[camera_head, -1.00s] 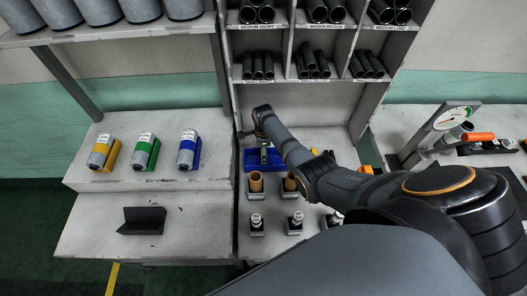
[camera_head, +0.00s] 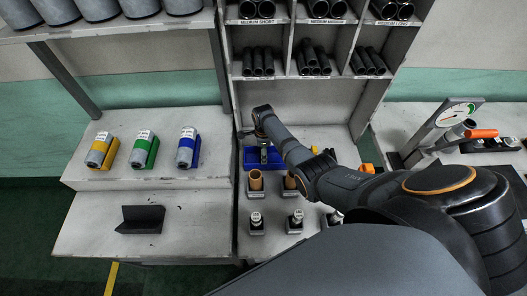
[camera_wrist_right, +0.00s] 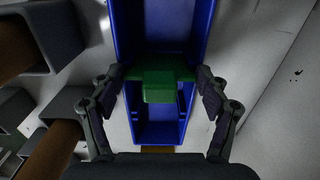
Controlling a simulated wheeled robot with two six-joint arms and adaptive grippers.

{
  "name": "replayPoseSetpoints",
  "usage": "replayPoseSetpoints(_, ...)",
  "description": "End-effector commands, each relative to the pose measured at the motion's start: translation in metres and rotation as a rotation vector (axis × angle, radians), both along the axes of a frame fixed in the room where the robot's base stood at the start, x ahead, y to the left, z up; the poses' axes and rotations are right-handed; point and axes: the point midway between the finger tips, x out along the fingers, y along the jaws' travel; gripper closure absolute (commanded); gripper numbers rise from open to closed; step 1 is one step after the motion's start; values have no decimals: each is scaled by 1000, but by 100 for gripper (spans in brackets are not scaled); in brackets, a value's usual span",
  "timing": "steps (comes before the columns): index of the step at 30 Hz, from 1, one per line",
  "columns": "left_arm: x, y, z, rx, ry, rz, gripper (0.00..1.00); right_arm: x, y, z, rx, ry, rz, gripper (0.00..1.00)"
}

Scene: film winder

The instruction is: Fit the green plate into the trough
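In the right wrist view the blue trough (camera_wrist_right: 156,133) runs lengthwise away from my right gripper (camera_wrist_right: 160,76). The green plate (camera_wrist_right: 132,73) lies crosswise at the trough, with a raised green block at its middle. My right gripper is open, with its fingers spread toward the two ends of the plate and clear of the block. I cannot tell how deep the plate sits or whether the fingertips touch its ends. In the head view the blue trough (camera_head: 250,157) is below my right wrist, which hides part of it. My left gripper is out of view.
Brown cylinders in dark holders (camera_head: 256,182) and small metal posts (camera_head: 256,222) stand in front of the trough. A shelf unit with black tubes (camera_head: 313,62) rises behind. Yellow, green and blue holders (camera_head: 145,152) and a black angled piece (camera_head: 141,219) are on the left bench.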

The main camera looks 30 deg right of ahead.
Motion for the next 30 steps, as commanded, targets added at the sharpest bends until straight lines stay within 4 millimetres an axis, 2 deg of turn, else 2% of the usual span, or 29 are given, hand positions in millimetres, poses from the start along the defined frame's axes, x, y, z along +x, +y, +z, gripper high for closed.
replayPoseSetpoints(1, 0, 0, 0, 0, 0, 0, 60, 0, 0, 0, 0, 0, 0, 14)
replayPoseSetpoints(4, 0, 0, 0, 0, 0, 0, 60, 0, 0, 0, 0, 0, 0, 1)
replayPoseSetpoints(17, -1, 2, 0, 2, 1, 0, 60, 1, 0, 6, 0, -2, 0, 1)
replayPoseSetpoints(22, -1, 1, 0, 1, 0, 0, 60, 0, 0, 34, -1, -5, 1, 1)
replayPoseSetpoints(27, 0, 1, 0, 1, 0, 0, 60, 1, 0, 78, -1, -4, 1, 1)
replayPoseSetpoints(30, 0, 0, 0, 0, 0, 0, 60, 1, 0, 98, 0, -3, 0, 1)
